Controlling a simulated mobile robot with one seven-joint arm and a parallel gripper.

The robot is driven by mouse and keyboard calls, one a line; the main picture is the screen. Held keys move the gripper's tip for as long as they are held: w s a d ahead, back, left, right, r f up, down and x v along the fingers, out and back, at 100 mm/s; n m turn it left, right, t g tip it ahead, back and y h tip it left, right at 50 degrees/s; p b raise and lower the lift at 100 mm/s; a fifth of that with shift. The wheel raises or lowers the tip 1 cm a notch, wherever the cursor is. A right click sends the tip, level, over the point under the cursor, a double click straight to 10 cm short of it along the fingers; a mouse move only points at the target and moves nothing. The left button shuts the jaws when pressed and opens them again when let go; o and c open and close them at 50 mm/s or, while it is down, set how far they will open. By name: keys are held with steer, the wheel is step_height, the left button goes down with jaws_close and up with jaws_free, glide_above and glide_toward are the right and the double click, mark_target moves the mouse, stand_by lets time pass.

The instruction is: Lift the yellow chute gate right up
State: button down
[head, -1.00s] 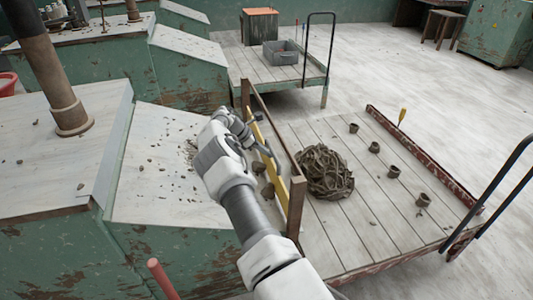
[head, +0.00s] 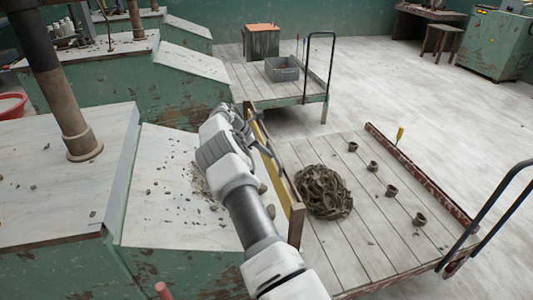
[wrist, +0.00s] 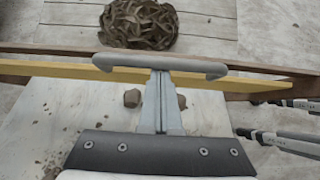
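The yellow chute gate (wrist: 60,71) is a long flat board running across the wrist view, set along a brown wooden frame (wrist: 25,51). It also shows edge-on in the head view (head: 283,188), partly hidden by my arm. A grey bar handle (wrist: 115,62) is on the gate. My gripper (wrist: 160,78) has its two fingers together, with only a thin line between them. The fingers reach to the middle of the handle, and the bar crosses in front of their tips. I cannot see whether the tips pinch anything.
Clay lumps (wrist: 132,98) lie on the chute's pale surface (head: 165,190) beside the gate. Beyond the gate, a low plank cart (head: 360,240) carries a coiled clay pile (head: 323,192) and several small pots. A grey bin (head: 282,69) stands on another cart behind.

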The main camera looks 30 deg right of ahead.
steer(key=shift+d+r, duration=0.55)
steer(key=shift+r, duration=0.3)
steer(key=a+f+p+v, duration=0.1)
steer(key=p+v, duration=0.3)
steer(key=v, duration=1.2)
steer(key=shift+a+r, duration=0.2)
steer(key=shift+a, duration=0.25)
steer(key=shift+w, duration=0.1)
